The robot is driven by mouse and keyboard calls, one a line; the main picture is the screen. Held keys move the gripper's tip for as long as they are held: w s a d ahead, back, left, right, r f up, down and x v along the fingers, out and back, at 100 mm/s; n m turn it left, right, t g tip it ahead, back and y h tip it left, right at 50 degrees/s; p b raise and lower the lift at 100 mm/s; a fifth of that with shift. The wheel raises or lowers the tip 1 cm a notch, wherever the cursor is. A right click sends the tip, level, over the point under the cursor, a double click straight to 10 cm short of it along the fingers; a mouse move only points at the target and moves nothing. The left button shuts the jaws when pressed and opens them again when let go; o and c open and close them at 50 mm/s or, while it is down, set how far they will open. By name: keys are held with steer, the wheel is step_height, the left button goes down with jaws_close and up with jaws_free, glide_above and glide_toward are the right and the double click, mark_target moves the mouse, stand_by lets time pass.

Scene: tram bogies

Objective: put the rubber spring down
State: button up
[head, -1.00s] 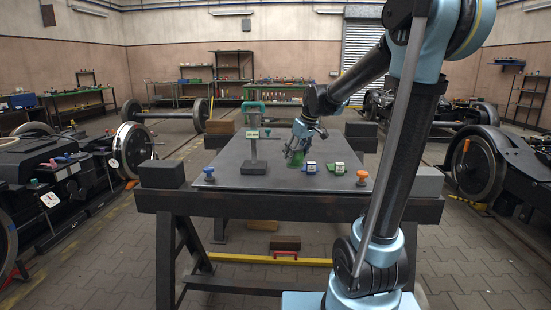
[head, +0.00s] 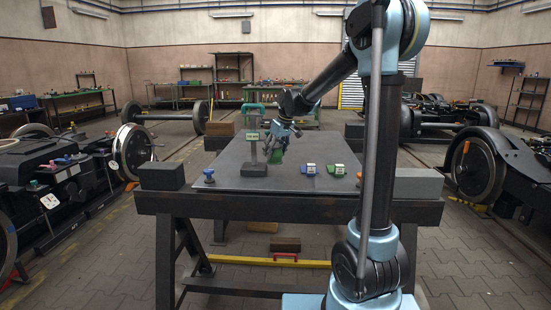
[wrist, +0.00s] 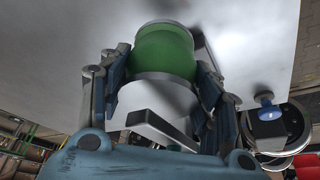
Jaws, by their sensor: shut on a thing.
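The rubber spring, a green round body with grey end plates, is between my fingers in the wrist view (wrist: 165,52). In the head view it shows as a small green shape (head: 277,156) below my gripper (head: 280,141), over the dark tabletop (head: 235,180). My gripper (wrist: 160,75) is shut on the spring, with a finger on either side of it. The spring looks roughly upright. I cannot tell whether its lower end touches the tabletop.
A blue knob (head: 209,174) sits at the front left. The front middle of the tabletop is clear.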

mark_target(275, 157)
steer(key=shift+f, duration=1.15)
steer(key=shift+f, duration=0.6)
steer(key=o, duration=1.4)
steer(key=shift+r, duration=0.55)
steer(key=v, duration=1.2)
steer(key=s+d+f+m+h, duration=0.1)
steer(key=s+d+f+m, duration=0.15)
steer(key=s+d, duration=0.5)
steer(key=s+d+f+m+h, duration=0.1)
steer(key=s+d+f, duration=0.35)
steer(key=s, duration=0.65)
steer(key=s+d+f+m, duration=0.2)
steer(key=s+d+f, duration=0.2)
steer(key=s+f, duration=0.3)
steer(key=s+d+f+m+g+h, duration=0.1)
steer(key=s+d+f+m, duration=0.2)
steer(key=s+d+f, duration=0.2)
steer(key=s+f, duration=0.3)
steer(key=s, duration=0.3)
steer(key=shift+s+f, duration=0.2)
steer(key=shift+s, duration=0.2)
